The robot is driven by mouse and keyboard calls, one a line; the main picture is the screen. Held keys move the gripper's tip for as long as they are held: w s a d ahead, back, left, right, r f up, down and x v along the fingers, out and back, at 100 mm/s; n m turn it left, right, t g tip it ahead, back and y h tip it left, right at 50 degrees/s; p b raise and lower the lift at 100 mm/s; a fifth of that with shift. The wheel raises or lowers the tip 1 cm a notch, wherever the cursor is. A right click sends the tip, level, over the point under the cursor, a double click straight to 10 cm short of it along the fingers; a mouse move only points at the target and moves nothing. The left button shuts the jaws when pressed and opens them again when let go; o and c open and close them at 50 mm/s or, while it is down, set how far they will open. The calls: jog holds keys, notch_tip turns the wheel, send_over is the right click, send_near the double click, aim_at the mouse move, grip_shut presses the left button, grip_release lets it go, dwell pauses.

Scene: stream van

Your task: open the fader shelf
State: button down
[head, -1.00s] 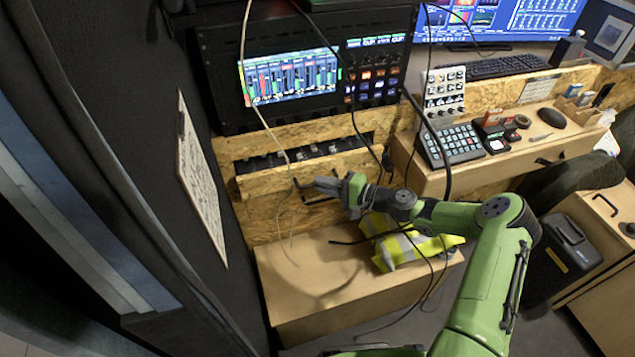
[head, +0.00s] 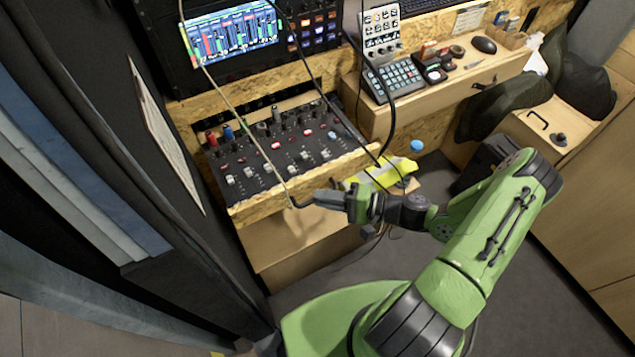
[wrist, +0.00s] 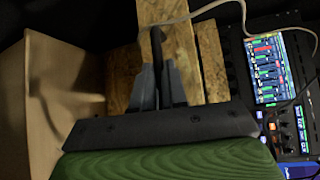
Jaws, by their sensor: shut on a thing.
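The fader shelf (head: 235,212) is a drawer with a chipboard front, pulled out from under the rack in the head view. Its black fader panel (head: 262,165) with knobs and sliders lies exposed. My gripper (head: 308,200) is at the shelf's front face, shut on its dark handle. In the wrist view the fingers (wrist: 162,85) close around the dark handle (wrist: 157,42) in front of the chipboard front (wrist: 180,12). The fingers hide part of the handle.
A thin cable (head: 232,100) hangs across the shelf to its front. A wooden box (head: 280,235) and a yellow vest (head: 385,172) are below. A desk with a button pad (head: 393,80) stands to the right. A dark wall is close on the left.

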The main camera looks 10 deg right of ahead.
jog(key=shift+s+d+f, duration=0.1)
jog(key=shift+s+d, duration=0.15)
jog(key=shift+s, duration=0.75)
jog(key=c, duration=1.2)
grip_release()
jog(key=shift+o, duration=0.2)
jog(key=shift+d, duration=0.1)
jog(key=p+v, duration=0.2)
jog(key=v, duration=1.3)
jog(key=shift+d+r, duration=0.2)
jog(key=shift+d, duration=0.05)
jog(key=shift+s, duration=0.15)
